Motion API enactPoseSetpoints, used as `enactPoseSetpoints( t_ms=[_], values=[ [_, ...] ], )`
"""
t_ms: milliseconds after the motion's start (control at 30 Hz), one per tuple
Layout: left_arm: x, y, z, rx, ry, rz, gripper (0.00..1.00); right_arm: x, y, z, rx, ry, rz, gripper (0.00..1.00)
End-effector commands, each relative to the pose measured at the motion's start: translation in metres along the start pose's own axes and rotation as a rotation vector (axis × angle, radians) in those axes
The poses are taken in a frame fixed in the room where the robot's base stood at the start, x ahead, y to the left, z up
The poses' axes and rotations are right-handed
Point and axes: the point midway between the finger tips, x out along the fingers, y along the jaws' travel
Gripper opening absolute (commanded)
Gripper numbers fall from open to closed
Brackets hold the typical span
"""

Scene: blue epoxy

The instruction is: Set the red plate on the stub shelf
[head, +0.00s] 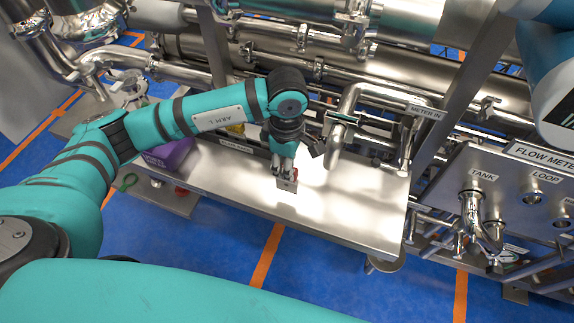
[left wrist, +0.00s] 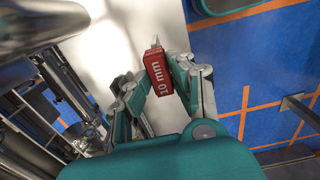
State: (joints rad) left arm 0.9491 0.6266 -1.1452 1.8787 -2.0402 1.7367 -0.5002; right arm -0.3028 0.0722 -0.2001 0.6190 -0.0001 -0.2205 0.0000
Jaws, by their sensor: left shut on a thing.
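The red plate (left wrist: 158,74), a small block marked "10 mm", is between the fingers of my left gripper (head: 286,170), which is shut on it. In the head view the fingers and wrist hide most of the plate. The bright steel shelf (head: 345,210) lies under the gripper and carries a small label, too small to read surely, on its back edge. I take it as the stub shelf. The plate is over or at its middle; I cannot tell whether it touches the surface. My right gripper is not in view.
Steel pipes (head: 300,40) run behind the shelf, and a bent pipe marked "METER IN" (head: 350,100) rises close right of the gripper. A purple container (head: 168,155) stands left. A flow meter panel (head: 530,185) is at right. The shelf's front and right are clear.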

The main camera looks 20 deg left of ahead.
Motion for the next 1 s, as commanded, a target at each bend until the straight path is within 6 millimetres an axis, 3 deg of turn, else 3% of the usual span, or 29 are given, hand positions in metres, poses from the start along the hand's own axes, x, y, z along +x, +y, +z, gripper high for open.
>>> enactPoseSetpoints(
  t_ms=[167,400,767,800,1000],
  values=[
    [0.004,0.007,-0.001,0.001,-0.002,-0.002,0.0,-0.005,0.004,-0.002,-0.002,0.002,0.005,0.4],
    [0.033,0.006,-0.001,0.0,0.0,-0.003,0.0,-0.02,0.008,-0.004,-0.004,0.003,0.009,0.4],
    [0.04,0.006,-0.001,0.001,-0.001,0.0,0.0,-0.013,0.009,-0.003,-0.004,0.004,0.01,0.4],
    [0.04,0.006,-0.001,0.001,-0.001,0.0,0.23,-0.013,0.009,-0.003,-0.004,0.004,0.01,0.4],
    [0.039,0.006,-0.001,0.001,-0.001,-0.001,0.45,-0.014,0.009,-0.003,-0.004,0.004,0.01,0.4]
  ],
)
